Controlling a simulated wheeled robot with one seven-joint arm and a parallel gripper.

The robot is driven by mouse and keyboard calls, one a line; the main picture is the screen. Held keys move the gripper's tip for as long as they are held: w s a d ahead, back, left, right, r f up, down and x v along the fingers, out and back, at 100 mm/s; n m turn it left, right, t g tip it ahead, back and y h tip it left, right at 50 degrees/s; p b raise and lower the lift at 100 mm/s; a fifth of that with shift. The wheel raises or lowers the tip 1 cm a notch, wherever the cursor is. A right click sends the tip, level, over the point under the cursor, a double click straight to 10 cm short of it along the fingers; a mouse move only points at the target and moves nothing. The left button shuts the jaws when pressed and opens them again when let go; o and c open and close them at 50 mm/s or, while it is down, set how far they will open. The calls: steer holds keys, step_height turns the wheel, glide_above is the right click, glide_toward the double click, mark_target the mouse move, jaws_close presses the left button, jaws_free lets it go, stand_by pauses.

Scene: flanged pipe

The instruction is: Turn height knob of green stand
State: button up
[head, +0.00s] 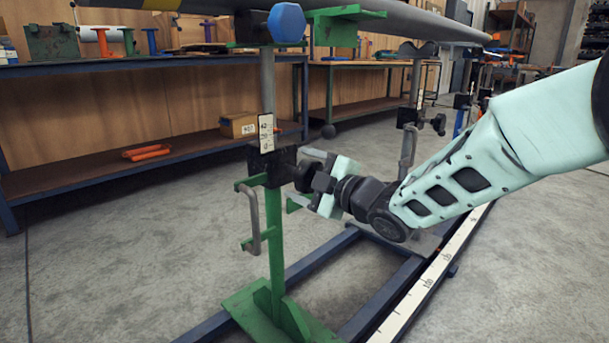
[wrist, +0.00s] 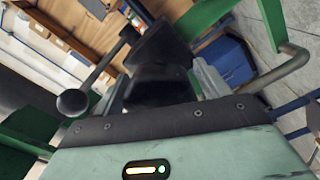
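The green stand (head: 276,240) is upright at the centre of the head view, with a black clamp block (head: 270,164) on its post and a scale plate just above. A dark round height knob (head: 306,177) sticks out of the block's right side. My gripper (head: 303,179) comes from the right, with its pale fingers above and below the knob. The fingers look spread, with no clear contact on the knob.
A long grey pipe (head: 400,20) lies across the stand tops, above my gripper. A blue hexagonal knob (head: 286,23) is at the stand's top. A grey bent handle (head: 253,222) hangs at the post's left. Blue rails (head: 325,255) and a white ruler (head: 432,280) run along the floor.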

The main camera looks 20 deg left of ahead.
steer(key=shift+o, duration=0.3)
steer(key=shift+s+d+r, duration=0.1)
steer(key=shift+d, duration=0.2)
steer(key=p+v, duration=0.5)
steer(key=v, duration=1.1)
steer(key=shift+s+d+p, duration=0.2)
steer(key=shift+d+p, duration=0.15)
steer(key=shift+p, duration=0.05)
